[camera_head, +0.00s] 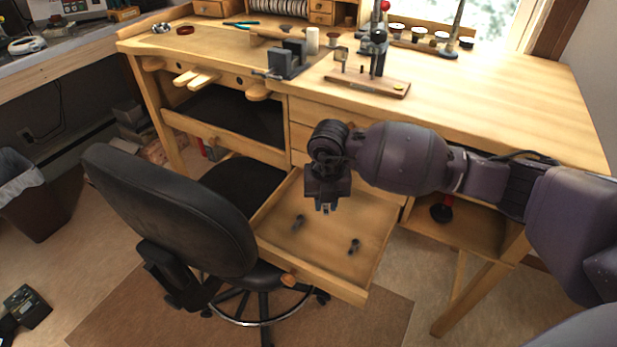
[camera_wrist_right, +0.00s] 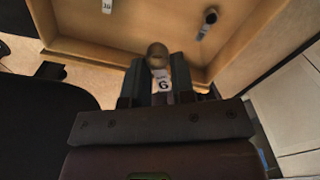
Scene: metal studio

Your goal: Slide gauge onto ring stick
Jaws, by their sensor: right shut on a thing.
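My right gripper (camera_head: 326,206) points down above the open wooden drawer. In the right wrist view its fingers (camera_wrist_right: 158,88) are shut on a small gauge (camera_wrist_right: 157,56), a round brownish piece with a white number tag. The fingers hide part of it. Two more small dark gauges lie apart in the drawer: one on the left (camera_head: 298,221), one on the right (camera_head: 353,246). A thin upright grey stick (camera_head: 456,25) on a round base stands at the back right of the bench and may be the ring stick. My left gripper is out of view.
The open drawer (camera_head: 385,225) juts from the workbench (camera_head: 500,95) beside a black chair (camera_head: 170,205). A wooden board with small tools (camera_head: 370,84) and a grey vise (camera_head: 287,60) stand on the bench. Its right part is clear. Small jars (camera_head: 418,34) line the back.

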